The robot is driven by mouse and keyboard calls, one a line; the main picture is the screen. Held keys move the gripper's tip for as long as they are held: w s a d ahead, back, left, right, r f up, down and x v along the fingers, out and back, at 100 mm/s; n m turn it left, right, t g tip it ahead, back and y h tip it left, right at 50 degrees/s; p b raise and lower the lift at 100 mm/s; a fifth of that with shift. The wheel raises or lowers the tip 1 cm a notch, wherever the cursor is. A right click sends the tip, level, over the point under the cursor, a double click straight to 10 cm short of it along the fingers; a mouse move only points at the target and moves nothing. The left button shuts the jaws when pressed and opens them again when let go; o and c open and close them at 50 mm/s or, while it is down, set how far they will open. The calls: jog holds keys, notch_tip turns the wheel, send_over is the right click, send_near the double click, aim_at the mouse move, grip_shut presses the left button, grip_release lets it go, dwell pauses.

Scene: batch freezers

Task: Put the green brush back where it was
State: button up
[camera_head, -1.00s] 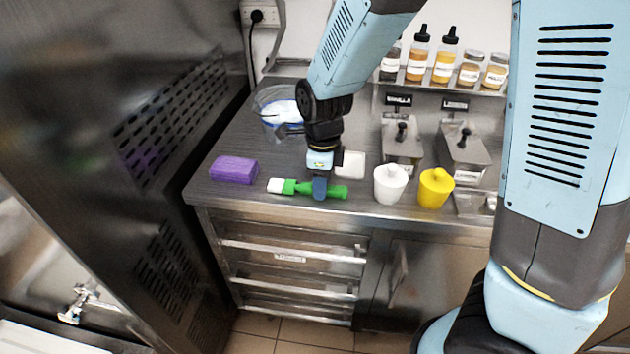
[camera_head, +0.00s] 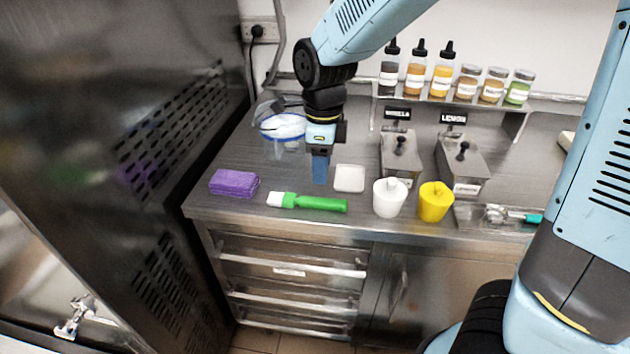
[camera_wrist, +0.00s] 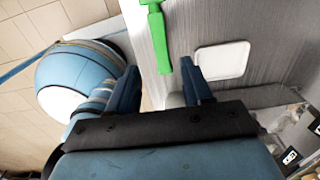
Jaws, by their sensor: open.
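The green brush (camera_head: 318,203) with white bristles lies flat on the steel counter near its front edge, bristle end to the left. Its green handle (camera_wrist: 160,45) also shows in the wrist view, near the top centre. My gripper (camera_head: 320,170) is above the counter, pointing down, behind and apart from the brush. In the wrist view its two blue fingers (camera_wrist: 160,88) are spread with nothing between them.
A white square dish (camera_head: 349,178), a white cup (camera_head: 389,198) and a yellow cup (camera_head: 436,202) stand to the right. A clear bowl (camera_head: 268,112) is behind. Metal dispensers (camera_head: 401,155) and shelf bottles (camera_head: 442,75) stand at the back right.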

jog(key=shift+r, duration=1.55)
jog(key=s+d+r+n+t+y, duration=0.1)
jog(key=d+r+n, duration=0.3)
jog(key=d, duration=0.4)
jog(key=s+d+r+n+t, duration=0.1)
jog(key=d+r+n, duration=0.35)
jog(key=d, duration=0.35)
jog(key=s+d+r+n+t+h, duration=0.1)
jog(key=s+d+r+n+t, duration=0.2)
jog(key=s+d+n, duration=0.5)
jog(key=shift+s+d+n+t, duration=0.3)
jog(key=shift+d+n, duration=0.8)
jog(key=shift+n, duration=0.05)
jog(key=shift+r, duration=0.1)
